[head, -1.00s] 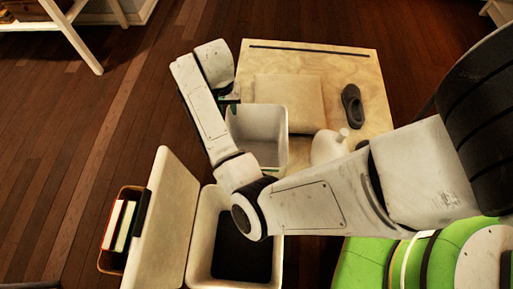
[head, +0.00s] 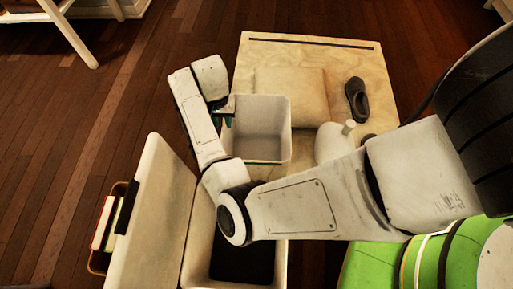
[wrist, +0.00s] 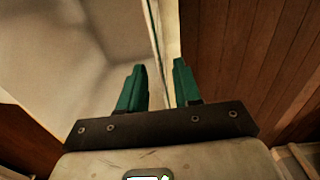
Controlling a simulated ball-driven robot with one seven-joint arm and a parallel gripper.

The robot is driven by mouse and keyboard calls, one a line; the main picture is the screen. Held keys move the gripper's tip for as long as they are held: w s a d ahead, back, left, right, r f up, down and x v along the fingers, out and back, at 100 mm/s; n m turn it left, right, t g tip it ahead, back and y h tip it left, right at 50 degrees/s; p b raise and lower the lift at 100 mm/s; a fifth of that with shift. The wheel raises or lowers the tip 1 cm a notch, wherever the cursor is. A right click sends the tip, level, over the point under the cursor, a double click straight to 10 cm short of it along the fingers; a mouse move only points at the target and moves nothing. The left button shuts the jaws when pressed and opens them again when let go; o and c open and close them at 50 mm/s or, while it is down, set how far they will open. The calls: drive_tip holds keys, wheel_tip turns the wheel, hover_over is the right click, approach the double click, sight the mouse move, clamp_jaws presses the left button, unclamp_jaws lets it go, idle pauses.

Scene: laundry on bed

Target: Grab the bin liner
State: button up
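A white, open-topped square tub (head: 283,130), which looks like the bin liner, stands upright and empty at the front left of a low wooden platform. My gripper (head: 224,117) is at the tub's left rim, pointing down. In the wrist view, the two green fingers of my gripper (wrist: 160,85) are apart. The tub's pale inside (wrist: 75,45) fills the left of that view, and its edge runs up between the fingers. I cannot tell whether either finger touches the wall. A white bin (head: 282,262) with a dark inside stands below, partly hidden by my arm.
The bin's lid (head: 158,215) stands open on the left, beside a small box of books (head: 106,230). A cushion (head: 290,95), a dark shoe (head: 356,99) and a white jug (head: 334,145) are on the platform (head: 350,65).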

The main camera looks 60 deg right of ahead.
wheel_tip(320, 180, down, 3)
drive_tip(key=shift+r+b, duration=0.1)
drive_tip(key=shift+b, duration=0.45)
clamp_jaws()
